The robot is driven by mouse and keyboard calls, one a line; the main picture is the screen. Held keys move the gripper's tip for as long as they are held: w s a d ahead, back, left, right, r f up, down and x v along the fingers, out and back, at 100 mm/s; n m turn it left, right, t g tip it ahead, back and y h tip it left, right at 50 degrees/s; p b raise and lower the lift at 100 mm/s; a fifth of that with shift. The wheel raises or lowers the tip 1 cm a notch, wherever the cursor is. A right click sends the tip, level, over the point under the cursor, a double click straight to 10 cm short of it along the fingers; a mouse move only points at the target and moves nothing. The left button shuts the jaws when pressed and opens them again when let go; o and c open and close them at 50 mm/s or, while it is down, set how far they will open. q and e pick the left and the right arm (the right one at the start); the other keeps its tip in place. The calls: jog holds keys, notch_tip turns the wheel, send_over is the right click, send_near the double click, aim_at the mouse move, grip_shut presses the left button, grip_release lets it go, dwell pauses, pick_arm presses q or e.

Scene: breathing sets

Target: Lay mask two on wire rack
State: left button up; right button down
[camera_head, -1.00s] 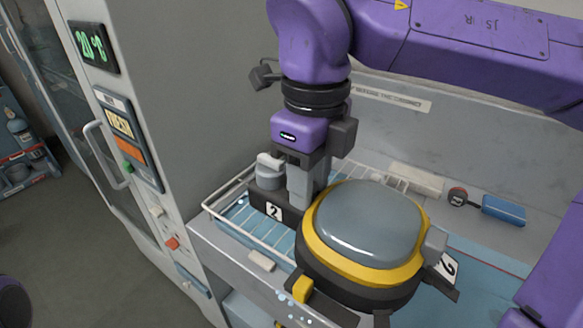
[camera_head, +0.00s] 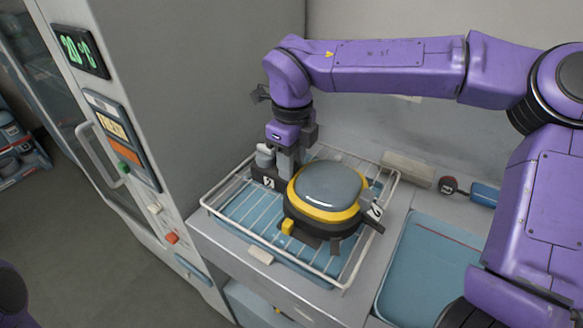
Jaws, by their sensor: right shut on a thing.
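The mask (camera_head: 328,187) has a grey-blue visor, a yellow rim and a black body, with number tags on its sides. It is over the wire rack (camera_head: 216,212), a white wire frame above a blue base on the counter. My right gripper (camera_head: 284,172) points down from the purple arm and is shut on the mask's left side, beside a tag. The mask hides the middle of the rack, and I cannot tell whether its underside touches the wires. The gripper's fingertips are partly hidden. My left gripper is not in view.
A grey cabinet (camera_head: 185,80) with a green 20 °C display stands close on the left.

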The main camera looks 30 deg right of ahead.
jog(key=f, duration=0.3)
jog(key=shift+w+d+f, duration=0.1)
jog(key=shift+w+f, duration=0.15)
jog(key=shift+w, duration=0.15)
jog(key=shift+f, duration=0.35)
jog(key=shift+f, duration=0.1)
jog(key=c, duration=0.8)
grip_release()
jog(key=shift+o, duration=0.2)
notch_tip(320, 180, up, 12)
